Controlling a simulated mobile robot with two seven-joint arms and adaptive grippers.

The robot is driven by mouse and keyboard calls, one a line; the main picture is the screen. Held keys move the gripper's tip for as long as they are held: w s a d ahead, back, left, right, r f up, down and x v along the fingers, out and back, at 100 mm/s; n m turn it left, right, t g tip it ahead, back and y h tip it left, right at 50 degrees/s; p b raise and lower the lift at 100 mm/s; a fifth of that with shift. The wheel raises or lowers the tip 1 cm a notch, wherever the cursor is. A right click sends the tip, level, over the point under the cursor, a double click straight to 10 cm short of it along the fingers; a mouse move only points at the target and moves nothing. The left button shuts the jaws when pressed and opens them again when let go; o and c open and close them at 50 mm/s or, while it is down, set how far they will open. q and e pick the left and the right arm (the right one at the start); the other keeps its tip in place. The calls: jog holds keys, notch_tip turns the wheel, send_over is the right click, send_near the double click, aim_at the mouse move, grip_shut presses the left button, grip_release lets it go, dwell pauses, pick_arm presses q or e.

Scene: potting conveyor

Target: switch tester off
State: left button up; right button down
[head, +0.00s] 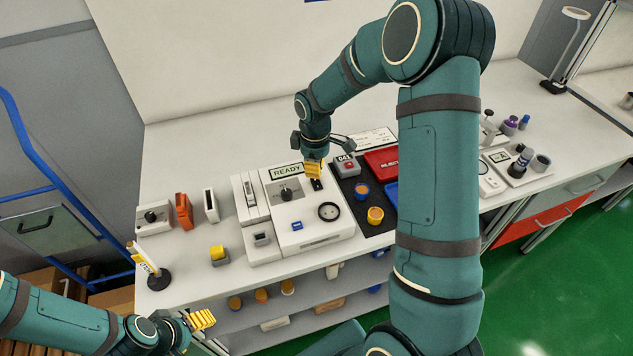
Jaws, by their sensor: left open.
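The tester (312,232) is a white box on the bench in the head view. Its display reads READY (286,172). My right gripper (314,173), with yellow fingertips, is at the tester's upper right corner, over a small dark part there. I cannot tell whether it touches that part or how far its fingers are apart. My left gripper (203,320) is open and empty in front of the bench, well away from the tester.
Left of the tester are an orange holder (184,211), a white knob box (153,216) and a yellow-topped block (218,254). Right of it, a dark mat (372,220) holds orange-topped jars (375,215) and a grey box with a red button (348,166). My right arm hides part of the bench.

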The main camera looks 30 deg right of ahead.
aim_at(315, 180)
jog(key=shift+f+b, duration=1.2)
jog(key=shift+f, duration=0.55)
dwell(1.0)
jog(key=shift+r+p, duration=2.55)
jog(key=shift+r, duration=1)
